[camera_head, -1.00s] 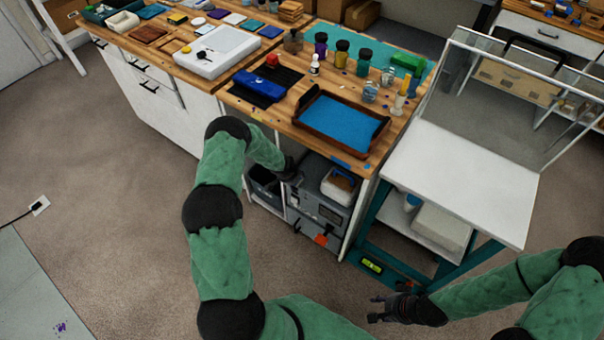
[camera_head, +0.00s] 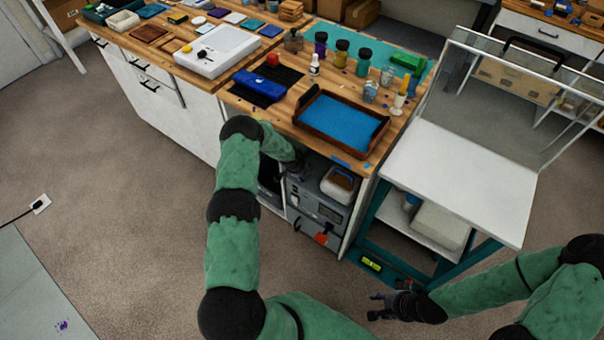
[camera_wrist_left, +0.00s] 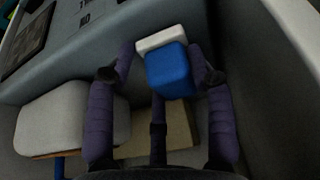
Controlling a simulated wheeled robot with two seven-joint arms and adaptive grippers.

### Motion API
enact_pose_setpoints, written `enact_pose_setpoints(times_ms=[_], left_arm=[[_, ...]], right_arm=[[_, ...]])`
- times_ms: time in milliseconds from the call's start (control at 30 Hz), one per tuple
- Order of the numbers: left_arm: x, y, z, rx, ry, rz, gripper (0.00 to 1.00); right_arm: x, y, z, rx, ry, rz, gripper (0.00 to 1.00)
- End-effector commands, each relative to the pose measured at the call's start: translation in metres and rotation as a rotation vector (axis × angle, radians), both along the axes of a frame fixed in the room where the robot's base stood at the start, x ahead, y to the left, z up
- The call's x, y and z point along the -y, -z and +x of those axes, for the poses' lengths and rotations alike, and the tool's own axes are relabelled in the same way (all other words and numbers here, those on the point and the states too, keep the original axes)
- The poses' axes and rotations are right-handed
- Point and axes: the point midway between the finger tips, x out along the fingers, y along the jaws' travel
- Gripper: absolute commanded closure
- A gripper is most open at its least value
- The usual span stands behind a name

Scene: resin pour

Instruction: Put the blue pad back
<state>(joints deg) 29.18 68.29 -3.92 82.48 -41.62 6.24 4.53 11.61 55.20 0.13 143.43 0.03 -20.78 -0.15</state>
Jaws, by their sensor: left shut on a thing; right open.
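The blue pad (camera_wrist_left: 168,72), a small blue block with a white layer along its far edge, is between the fingers of my left gripper (camera_wrist_left: 163,74) in the left wrist view. The left gripper is shut on it. In the head view the left gripper (camera_head: 297,164) reaches under the wooden counter (camera_head: 280,118) into the open cabinet bay, and the pad cannot be made out there. My right gripper (camera_head: 385,307) is open and empty, low over the floor by the white-topped stand.
A grey case (camera_head: 318,207) and a white box with brown contents (camera_head: 340,184) fill the bay beside the left gripper. A white block (camera_wrist_left: 62,116) and a beige block (camera_wrist_left: 168,137) show in the wrist view. A blue-filled tray (camera_head: 342,123) stands on the counter above.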

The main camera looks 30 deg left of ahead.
Motion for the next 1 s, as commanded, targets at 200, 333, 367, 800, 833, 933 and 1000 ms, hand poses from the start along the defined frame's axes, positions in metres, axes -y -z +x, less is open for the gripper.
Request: enact_pose_setpoints(times_ms=[200, 333, 367, 800, 833, 933, 1000], left_arm=[[-0.0004, 0.0034, 0.0004, 0.002, 0.000, 0.001, 0.84], [-0.0003, 0.0037, 0.0004, 0.002, 0.000, 0.001, 0.84], [-0.0003, 0.0044, 0.0004, 0.002, 0.000, 0.001, 0.84], [-0.0002, 0.0058, 0.0002, 0.001, 0.000, 0.001, 0.21], [-0.0003, 0.0058, 0.0002, 0.001, 0.000, 0.001, 0.21], [-0.0002, 0.0048, 0.0002, 0.001, 0.000, 0.000, 0.21], [-0.0002, 0.0023, 0.0002, 0.001, 0.000, 0.000, 0.21]], right_arm=[[-0.0001, 0.0023, -0.0002, 0.000, 0.000, 0.000, 0.58], [-0.0001, 0.0025, -0.0001, 0.000, 0.000, 0.000, 0.58], [0.0000, 0.0033, -0.0001, 0.000, 0.000, 0.000, 0.58], [0.0000, 0.0050, -0.0002, 0.000, 0.000, 0.000, 0.58], [0.0000, 0.0050, -0.0002, 0.000, 0.000, 0.000, 0.58], [0.0000, 0.0038, -0.0001, 0.000, 0.000, 0.000, 0.58], [0.0000, 0.0009, -0.0001, 0.000, 0.000, 0.000, 0.58]])
